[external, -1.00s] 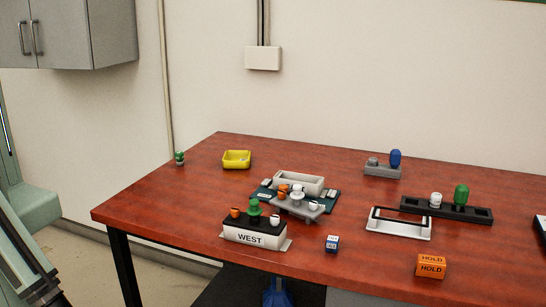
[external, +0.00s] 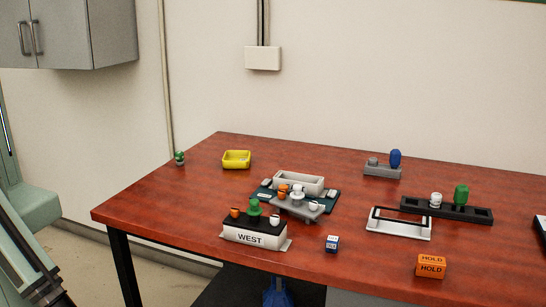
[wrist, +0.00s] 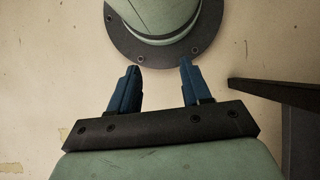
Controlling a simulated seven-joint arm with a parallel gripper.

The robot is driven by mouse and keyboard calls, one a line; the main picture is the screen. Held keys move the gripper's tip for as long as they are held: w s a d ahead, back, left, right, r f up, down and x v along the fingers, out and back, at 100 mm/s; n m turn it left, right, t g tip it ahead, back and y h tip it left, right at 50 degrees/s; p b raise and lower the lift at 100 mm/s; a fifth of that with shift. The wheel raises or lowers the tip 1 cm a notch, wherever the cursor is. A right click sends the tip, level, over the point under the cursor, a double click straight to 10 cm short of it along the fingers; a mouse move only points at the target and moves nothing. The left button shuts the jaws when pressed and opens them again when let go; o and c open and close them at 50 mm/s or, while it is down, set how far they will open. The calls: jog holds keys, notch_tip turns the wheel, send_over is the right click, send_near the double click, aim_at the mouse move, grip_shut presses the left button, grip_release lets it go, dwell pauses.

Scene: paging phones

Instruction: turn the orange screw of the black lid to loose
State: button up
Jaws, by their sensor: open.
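A white box labelled WEST (external: 251,238) stands near the table's front edge in the external view. Its black lid (external: 244,222) carries an orange screw (external: 235,212) on the left, a green knob (external: 254,207) in the middle and a white screw (external: 274,219) on the right. I cannot tell from here how tight the orange screw is. My gripper (wrist: 158,78) shows in the wrist view with its two blue fingers apart and nothing between them. It is away from the lid, which is not in the wrist view.
Behind the box, a grey lid (external: 312,211) with orange and white screws lies by an open grey box (external: 299,182). A blue-white cube (external: 332,244), orange HOLD block (external: 431,267), white frame (external: 399,229), black rack (external: 413,205) and yellow tray (external: 236,159) stand around.

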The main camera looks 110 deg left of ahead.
jog(key=w+a+r+m+t+h, duration=0.1)
jog(key=w+a+r, duration=0.1)
jog(key=w+r, duration=0.75)
jog(key=w+a+r+m+t, duration=0.1)
jog(key=w+a+r+t, duration=0.15)
jog(key=w+r, duration=0.7)
jog(key=w+a+r+m+t+h, duration=0.1)
jog(key=w+a+r, duration=0.25)
jog(key=w, duration=1.05)
jog(key=m+t+y, duration=0.2)
jog(key=m, duration=0.4)
send_near(235, 209)
notch_tip(235, 209, down, 9)
jog(key=shift+s+r, duration=0.1)
jog(key=shift+r, duration=0.05)
jog(key=shift+c, duration=0.4)
grip_shut()
